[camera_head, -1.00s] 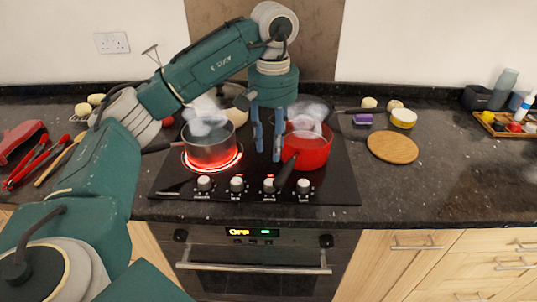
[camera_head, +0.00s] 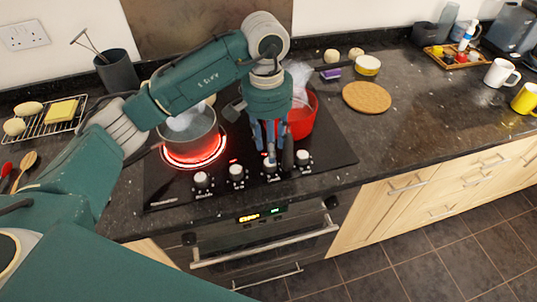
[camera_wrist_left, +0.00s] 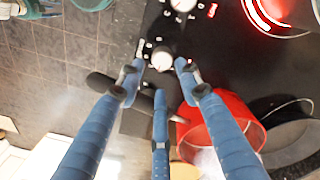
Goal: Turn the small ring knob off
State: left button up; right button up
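A row of pale knobs lines the hob's front edge: a far-left knob (camera_head: 202,180), a second knob (camera_head: 237,172), a third knob (camera_head: 270,164) and a far-right knob (camera_head: 303,158). Their labels are too small to read, so I cannot tell which is the small ring's. My left gripper (camera_head: 271,150) points down at the third knob. In the left wrist view, that knob (camera_wrist_left: 161,60) shows between the spread blue fingertips of the open gripper (camera_wrist_left: 160,75); contact is unclear. My right gripper is not in view.
A steaming steel pot (camera_head: 190,137) stands on a glowing red ring (camera_head: 195,162). A red pot (camera_head: 303,118) stands behind my gripper, its dark handle (camera_head: 288,153) reaching forward between the third and far-right knobs. A round wooden board (camera_head: 367,98) lies right of the hob.

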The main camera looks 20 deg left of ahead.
pick_arm(q)
jog(key=f, duration=0.1)
jog(key=f+p, duration=0.1)
jog(key=f, duration=0.3)
jog(key=shift+a+f, duration=0.1)
jog(key=shift+a, duration=0.15)
jog(key=shift+d+f, duration=0.1)
jog(key=shift+f, duration=0.3)
jog(key=shift+c, duration=0.8)
jog(key=c, duration=0.7)
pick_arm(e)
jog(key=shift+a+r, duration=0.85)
